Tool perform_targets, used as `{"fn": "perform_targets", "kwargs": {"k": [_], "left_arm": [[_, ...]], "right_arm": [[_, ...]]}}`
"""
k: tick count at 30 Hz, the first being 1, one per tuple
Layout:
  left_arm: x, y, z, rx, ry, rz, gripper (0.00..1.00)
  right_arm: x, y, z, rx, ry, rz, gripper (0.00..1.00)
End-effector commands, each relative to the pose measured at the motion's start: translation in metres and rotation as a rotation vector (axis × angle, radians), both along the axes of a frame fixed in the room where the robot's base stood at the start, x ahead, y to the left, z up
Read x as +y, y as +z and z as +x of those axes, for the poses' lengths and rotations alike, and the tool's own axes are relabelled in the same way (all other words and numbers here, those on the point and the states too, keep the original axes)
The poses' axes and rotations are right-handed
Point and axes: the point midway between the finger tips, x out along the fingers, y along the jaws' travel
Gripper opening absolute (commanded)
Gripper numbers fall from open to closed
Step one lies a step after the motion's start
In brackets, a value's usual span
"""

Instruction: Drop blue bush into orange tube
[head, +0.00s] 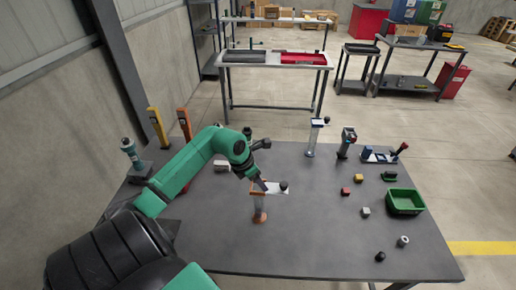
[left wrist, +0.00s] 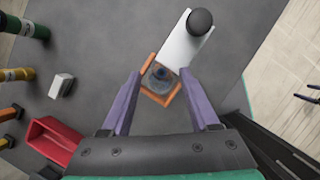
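The orange tube (head: 259,215) stands upright on the table, with a white plate (head: 275,188) at its top that carries a dark round knob (head: 284,186). In the left wrist view its orange square collar (left wrist: 159,92) surrounds a clear round tube. A small blue ring, which looks like the blue bush (left wrist: 162,73), shows inside the collar; how deep it sits I cannot tell. My left gripper (head: 262,184) is over the tube. In the left wrist view its purple fingers (left wrist: 165,103) are apart, one on each side of the collar, with nothing gripped. My right gripper is out of view.
A green bin (head: 405,201) stands at the right, with small blocks and round parts around it. A clear-bodied stand (head: 315,138) is at the back edge. A white block (head: 221,166) lies behind my arm; yellow (head: 157,127) and orange (head: 185,124) posts stand at the left.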

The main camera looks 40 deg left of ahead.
Motion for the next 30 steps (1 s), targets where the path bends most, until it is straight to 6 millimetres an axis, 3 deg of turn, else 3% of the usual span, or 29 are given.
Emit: {"fn": "perform_targets", "kwargs": {"k": [11, 22, 30], "left_arm": [[0.000, -0.001, -0.002, 0.008, 0.000, 0.002, 0.67], [0.001, 0.063, 0.000, 0.003, -0.001, 0.005, 0.67], [0.000, 0.069, -0.001, 0.003, 0.000, 0.001, 0.67]], "right_arm": [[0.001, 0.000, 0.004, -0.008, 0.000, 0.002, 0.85], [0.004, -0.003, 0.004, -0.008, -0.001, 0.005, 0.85], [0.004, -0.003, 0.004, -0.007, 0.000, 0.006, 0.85]]}}
